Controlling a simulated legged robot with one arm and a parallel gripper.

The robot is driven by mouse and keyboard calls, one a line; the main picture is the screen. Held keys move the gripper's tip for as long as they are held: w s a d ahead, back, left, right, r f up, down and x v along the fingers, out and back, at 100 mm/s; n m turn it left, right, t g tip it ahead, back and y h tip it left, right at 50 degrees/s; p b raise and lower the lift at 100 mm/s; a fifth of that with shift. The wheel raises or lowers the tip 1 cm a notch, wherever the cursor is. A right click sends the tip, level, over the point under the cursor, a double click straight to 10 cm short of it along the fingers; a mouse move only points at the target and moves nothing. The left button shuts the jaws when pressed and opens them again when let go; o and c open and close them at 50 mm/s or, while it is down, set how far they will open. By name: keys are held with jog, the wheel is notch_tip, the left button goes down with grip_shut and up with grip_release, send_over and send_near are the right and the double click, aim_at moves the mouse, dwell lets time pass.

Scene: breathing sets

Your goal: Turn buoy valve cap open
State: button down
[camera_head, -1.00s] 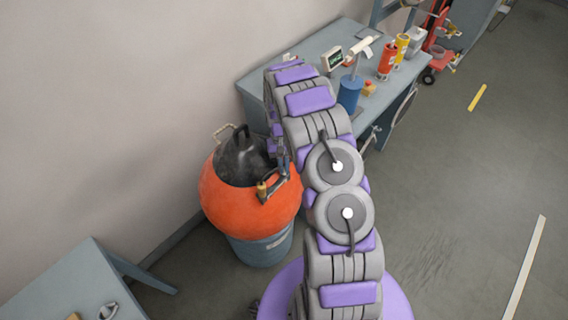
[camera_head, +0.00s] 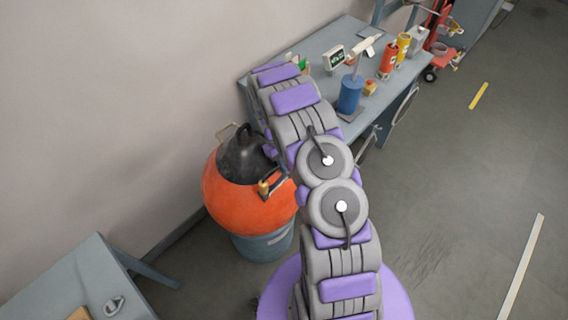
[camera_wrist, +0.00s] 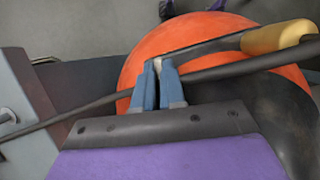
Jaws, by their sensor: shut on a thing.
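An orange buoy (camera_head: 245,205) with a black domed top (camera_head: 243,158) sits in a blue-grey drum (camera_head: 264,246) left of my arm. A metal bar with a tan grip (camera_head: 264,187) is on its right side; the grip also shows in the wrist view (camera_wrist: 277,37). My gripper (camera_wrist: 158,64) has blue fingers shut on a small pale piece at the end of that bar, against the orange buoy. The piece is mostly hidden by the fingers, and I cannot tell its full shape or whether it is the valve cap. In the head view my arm hides the fingers.
A workbench (camera_head: 318,45) behind holds a blue cylinder (camera_head: 351,95), a red canister (camera_head: 389,60), a yellow canister (camera_head: 403,47) and a small display (camera_head: 334,57). Another table (camera_head: 75,275) stands at the lower left. A wall is close behind the buoy. Floor is open at the right.

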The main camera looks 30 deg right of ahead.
jog(key=c, duration=1.5)
grip_release()
jog(key=v, duration=1.7)
jog(key=shift+p, duration=0.45)
jog(key=shift+w+r, duration=0.1)
